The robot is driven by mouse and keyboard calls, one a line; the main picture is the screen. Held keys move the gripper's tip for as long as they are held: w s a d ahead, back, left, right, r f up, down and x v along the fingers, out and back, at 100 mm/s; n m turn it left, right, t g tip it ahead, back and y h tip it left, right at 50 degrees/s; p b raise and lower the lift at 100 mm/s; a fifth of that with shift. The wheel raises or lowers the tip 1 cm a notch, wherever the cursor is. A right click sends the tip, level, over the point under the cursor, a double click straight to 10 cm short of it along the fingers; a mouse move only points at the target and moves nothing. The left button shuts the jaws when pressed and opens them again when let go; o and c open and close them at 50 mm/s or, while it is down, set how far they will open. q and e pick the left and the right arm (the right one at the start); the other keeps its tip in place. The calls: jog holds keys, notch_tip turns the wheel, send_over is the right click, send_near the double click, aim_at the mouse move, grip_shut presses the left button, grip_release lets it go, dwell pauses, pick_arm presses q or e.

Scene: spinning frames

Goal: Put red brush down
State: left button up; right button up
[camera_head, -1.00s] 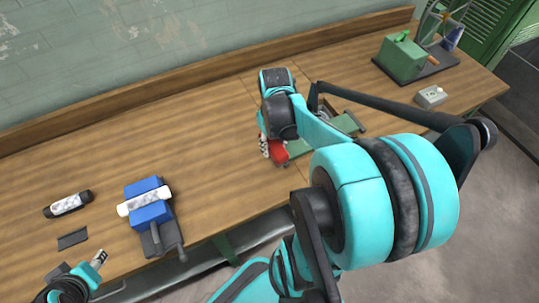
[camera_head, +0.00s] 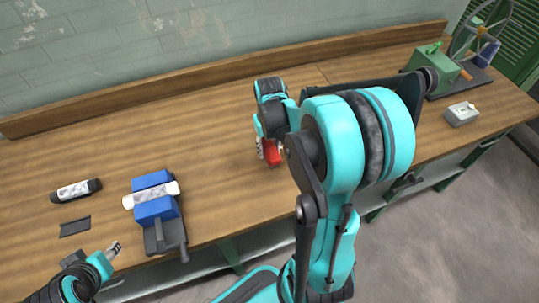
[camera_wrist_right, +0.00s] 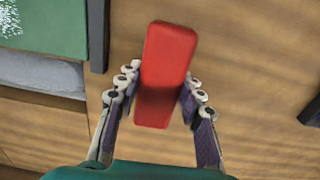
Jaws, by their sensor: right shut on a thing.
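The red brush (camera_wrist_right: 165,75) is a red block held between the two fingers of my right gripper (camera_wrist_right: 152,92) in the right wrist view. In the head view the red brush (camera_head: 271,152) shows partly below my right wrist, over the wooden table. My right gripper (camera_head: 262,146) is shut on it there, with its fingers partly hidden by my arm. I cannot tell whether the brush touches the table. My left gripper (camera_head: 114,248) is at the lower left, over the table's front edge, and it is too small to judge its opening.
A blue vise (camera_head: 154,209) holds a white roll at the front left of the table. A dark-ended cylinder (camera_head: 76,190) and a flat dark plate (camera_head: 75,226) lie to its left. A green machine with a wheel (camera_head: 433,65) and a grey box (camera_head: 461,114) stand at the right. The middle left is clear.

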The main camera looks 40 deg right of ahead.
aim_at(269, 154)
jog(key=shift+f+b, duration=0.45)
jog(key=shift+f, duration=1.1)
jog(key=o, duration=1.2)
jog(key=shift+f, duration=0.15)
